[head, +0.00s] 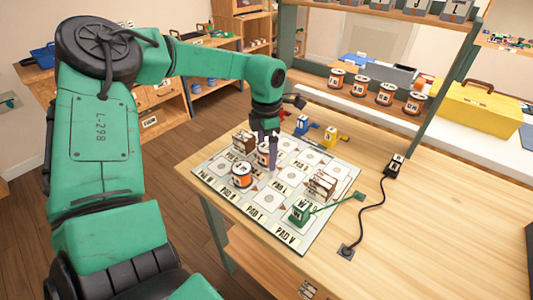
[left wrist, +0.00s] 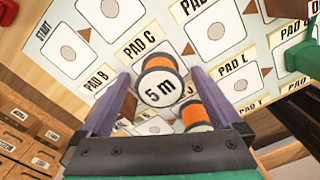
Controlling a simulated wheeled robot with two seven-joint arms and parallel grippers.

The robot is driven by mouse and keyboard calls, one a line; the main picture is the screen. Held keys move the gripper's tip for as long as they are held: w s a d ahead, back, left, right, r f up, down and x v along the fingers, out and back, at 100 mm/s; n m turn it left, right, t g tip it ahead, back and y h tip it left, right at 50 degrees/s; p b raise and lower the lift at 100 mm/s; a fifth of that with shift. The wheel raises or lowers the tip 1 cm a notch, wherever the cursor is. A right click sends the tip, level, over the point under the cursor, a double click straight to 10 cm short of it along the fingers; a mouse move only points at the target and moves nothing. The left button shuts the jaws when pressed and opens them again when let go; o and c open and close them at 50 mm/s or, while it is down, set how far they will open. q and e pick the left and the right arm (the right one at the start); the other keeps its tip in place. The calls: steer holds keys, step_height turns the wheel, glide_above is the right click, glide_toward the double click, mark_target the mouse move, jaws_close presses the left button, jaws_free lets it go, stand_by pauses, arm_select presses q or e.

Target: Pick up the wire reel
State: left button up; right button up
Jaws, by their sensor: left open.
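A wire reel (left wrist: 160,82) with orange wire and a white end marked "5 m" shows in the left wrist view, between the spread purple fingers of my left gripper (left wrist: 158,84). In the head view, one reel (head: 262,155) stands at my left gripper (head: 270,150), partly covered by a finger. Another reel (head: 242,175) stands nearer on the printed board (head: 263,199). My left gripper is open and points down; finger contact cannot be told. My right gripper is out of view.
A brown-and-white block (head: 321,185) and a green piece (head: 300,213) sit on the board's right. Blue (head: 302,125) and yellow (head: 330,135) pieces stand behind it. Several reels line a shelf (head: 348,97). A black cable (head: 379,208) crosses the otherwise clear right table.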

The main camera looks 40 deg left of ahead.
mark_target(267, 147)
arm_select(q)
steer(key=c, duration=1.5)
steer(key=shift+w+r, duration=0.1)
steer(key=shift+r, duration=0.15)
steer(key=shift+c, duration=0.2)
step_height(267, 147, up, 20)
steer(key=p, duration=0.1)
steer(key=shift+f, duration=0.25)
